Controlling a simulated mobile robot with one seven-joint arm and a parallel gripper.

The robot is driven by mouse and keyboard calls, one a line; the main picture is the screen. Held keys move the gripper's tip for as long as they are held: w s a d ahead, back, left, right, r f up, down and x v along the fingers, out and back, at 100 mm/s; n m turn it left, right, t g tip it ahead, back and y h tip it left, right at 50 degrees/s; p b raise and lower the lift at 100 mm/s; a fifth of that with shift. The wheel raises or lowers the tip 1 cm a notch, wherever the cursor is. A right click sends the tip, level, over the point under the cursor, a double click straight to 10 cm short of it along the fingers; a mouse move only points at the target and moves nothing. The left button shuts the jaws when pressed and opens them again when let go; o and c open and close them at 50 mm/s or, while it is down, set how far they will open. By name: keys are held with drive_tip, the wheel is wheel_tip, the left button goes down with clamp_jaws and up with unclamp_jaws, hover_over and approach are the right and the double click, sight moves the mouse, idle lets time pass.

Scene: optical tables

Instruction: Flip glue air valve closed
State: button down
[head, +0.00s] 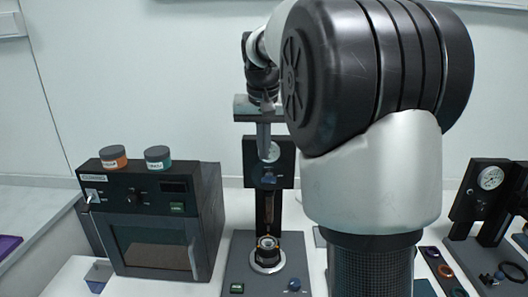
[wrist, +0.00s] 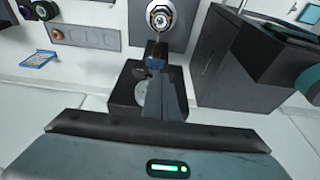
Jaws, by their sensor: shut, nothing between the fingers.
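The glue station (head: 240,262) stands in the middle of the head view, with a dark upright block that carries a round gauge (head: 273,151). A small blue valve handle (head: 268,179) sits on the block just below the gauge. Which way the handle is turned is too small to tell. My gripper (head: 264,152) points down with its fingers shut and empty, in front of or over the block and just above the handle. In the wrist view my shut fingers (wrist: 158,78) reach toward the blue handle (wrist: 155,54) and partly cover the gauge (wrist: 141,90). Contact cannot be told.
A dark oven-like box (head: 150,215) with two lidded jars stands close on the left. A round holder (head: 267,256) sits on the station base below the block. Another gauge stand (head: 480,195) is at the right. My arm hides the middle right.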

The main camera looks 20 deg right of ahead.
sight(263, 179)
drive_tip(key=x, duration=0.7)
drive_tip(key=shift+f, duration=0.25)
drive_tip(key=shift+w+a+f+g+h+p, duration=0.15)
drive_tip(key=shift+a+g+h+p, duration=0.35)
drive_tip(key=shift+h, duration=0.5)
drive_tip(key=shift+w+a+f+n+h, duration=0.1)
drive_tip(key=shift+a+n+h, duration=0.05)
drive_tip(key=shift+n+h, duration=0.2)
drive_tip(key=h, duration=0.1)
drive_tip(key=f+g+h, duration=0.1)
drive_tip(key=h, duration=0.1)
drive_tip(key=shift+w+a+p, duration=0.2)
drive_tip(key=shift+a+p, duration=0.15)
drive_tip(key=shift+w+a+f+b, duration=0.1)
drive_tip(key=shift+a+f+b, duration=0.15)
drive_tip(key=shift+f+b, duration=0.45)
drive_tip(key=shift+w+a+f+b, duration=0.1)
drive_tip(key=shift+a+f+b, duration=0.1)
drive_tip(key=shift+f+b, duration=0.5)
drive_tip(key=shift+s+d, duration=0.1)
drive_tip(key=shift+d, duration=0.05)
idle(0.3)
